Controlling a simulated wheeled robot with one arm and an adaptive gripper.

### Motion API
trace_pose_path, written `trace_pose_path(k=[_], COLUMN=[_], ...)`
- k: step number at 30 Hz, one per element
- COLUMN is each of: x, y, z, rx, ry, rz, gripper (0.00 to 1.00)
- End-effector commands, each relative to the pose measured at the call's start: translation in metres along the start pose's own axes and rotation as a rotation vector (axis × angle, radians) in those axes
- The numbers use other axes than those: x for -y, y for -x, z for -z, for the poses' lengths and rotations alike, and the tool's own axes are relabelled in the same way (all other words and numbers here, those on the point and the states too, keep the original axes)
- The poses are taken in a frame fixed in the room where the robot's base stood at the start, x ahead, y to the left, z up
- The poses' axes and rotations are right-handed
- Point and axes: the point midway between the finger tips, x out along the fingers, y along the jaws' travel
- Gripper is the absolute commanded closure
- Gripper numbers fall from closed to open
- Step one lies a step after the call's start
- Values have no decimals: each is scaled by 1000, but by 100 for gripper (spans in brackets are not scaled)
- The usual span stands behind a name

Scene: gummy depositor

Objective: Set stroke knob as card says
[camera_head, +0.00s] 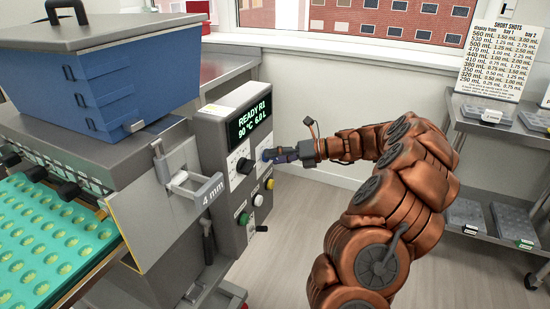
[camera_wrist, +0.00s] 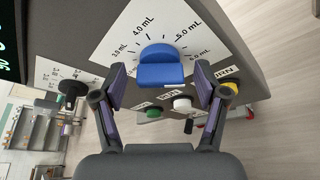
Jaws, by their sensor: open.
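The blue knob (camera_wrist: 160,68) sits on a white dial in the wrist view, with scale marks in mL; 4.0 mL and 5.0 mL are readable. Its exact setting is hard to tell. My gripper (camera_wrist: 160,80) is open, with one finger on each side of the knob; I cannot tell whether either touches it. In the head view my gripper (camera_head: 275,155) is at the control box face and hides most of the dial. The card (camera_head: 500,62), headed SHORT SHOTS, stands at the upper right with columns of mL values, small to read.
The control box display (camera_head: 249,118) reads READY R1, 90 °C, 6.0 L. A black knob (camera_wrist: 72,90) is left of the blue one. Green (camera_wrist: 153,113), white (camera_wrist: 182,103) and yellow (camera_wrist: 230,88) buttons lie close by. The hopper (camera_head: 105,75) and green mould tray (camera_head: 50,240) are left.

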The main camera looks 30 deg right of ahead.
Motion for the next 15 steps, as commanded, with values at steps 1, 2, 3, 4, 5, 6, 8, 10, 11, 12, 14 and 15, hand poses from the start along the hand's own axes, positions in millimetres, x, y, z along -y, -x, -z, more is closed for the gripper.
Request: trace_pose_path(k=[1, 2, 3, 4, 5, 6, 8, 10, 11, 12, 14, 15], x=[0, 0, 0, 0, 0, 0, 0, 0, 0, 0, 0, 0], y=[-2, -2, -2, -2, -2, -2, -2, -2, -2, -2, -2, -2], z=[0, 0, 0, 0, 0, 0, 0, 0, 0, 0, 0, 0], rx=[0, 1, 1, 1, 1, 1, 1, 1, 1, 1, 1, 1], ry=[0, 0, 0, 0, 0, 0, 0, 0, 0, 0, 0, 0], rz=[0, 1, 1, 1, 1, 1, 1, 1, 1, 0, 0, 0], gripper=[27, 27, 27, 27, 27, 27, 29, 36, 40, 44, 50, 54])
